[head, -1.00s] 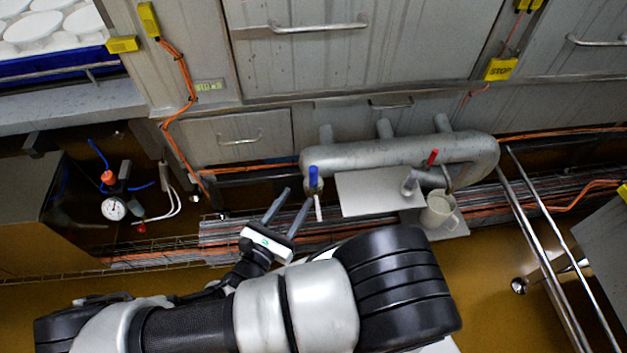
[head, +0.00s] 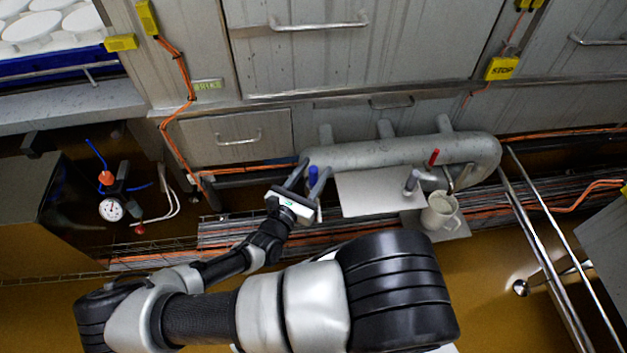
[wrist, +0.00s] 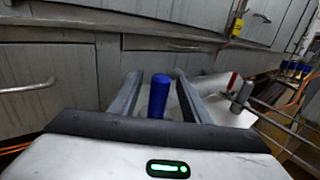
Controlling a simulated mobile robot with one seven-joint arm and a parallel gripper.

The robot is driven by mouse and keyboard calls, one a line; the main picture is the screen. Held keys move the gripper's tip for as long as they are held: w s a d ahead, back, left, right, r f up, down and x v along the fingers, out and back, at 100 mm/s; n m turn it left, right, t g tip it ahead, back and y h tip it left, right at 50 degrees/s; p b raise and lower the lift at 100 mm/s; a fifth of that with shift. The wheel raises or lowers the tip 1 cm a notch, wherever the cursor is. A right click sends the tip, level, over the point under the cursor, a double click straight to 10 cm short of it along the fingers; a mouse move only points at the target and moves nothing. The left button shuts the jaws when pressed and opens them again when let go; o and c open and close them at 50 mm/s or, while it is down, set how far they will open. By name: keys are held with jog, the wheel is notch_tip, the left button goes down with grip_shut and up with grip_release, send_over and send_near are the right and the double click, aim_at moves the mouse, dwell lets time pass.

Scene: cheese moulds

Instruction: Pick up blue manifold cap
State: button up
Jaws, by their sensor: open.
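The blue manifold cap (head: 313,176) is a small upright blue cylinder at the left end of the grey manifold pipe (head: 400,152). In the wrist view the blue cap (wrist: 159,96) stands between my two open fingers, with a gap on each side. My gripper (head: 312,172) is open, its fingers pointing toward the manifold on either side of the cap. It also shows in the wrist view (wrist: 157,84). The cap's lower end is hidden behind the gripper body.
A light grey plate (head: 375,193) and a white jug (head: 439,211) are right of my gripper. Metal rails (head: 545,245) run at the right. Cabinet fronts (head: 355,50) close off the back.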

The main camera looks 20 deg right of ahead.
grip_shut()
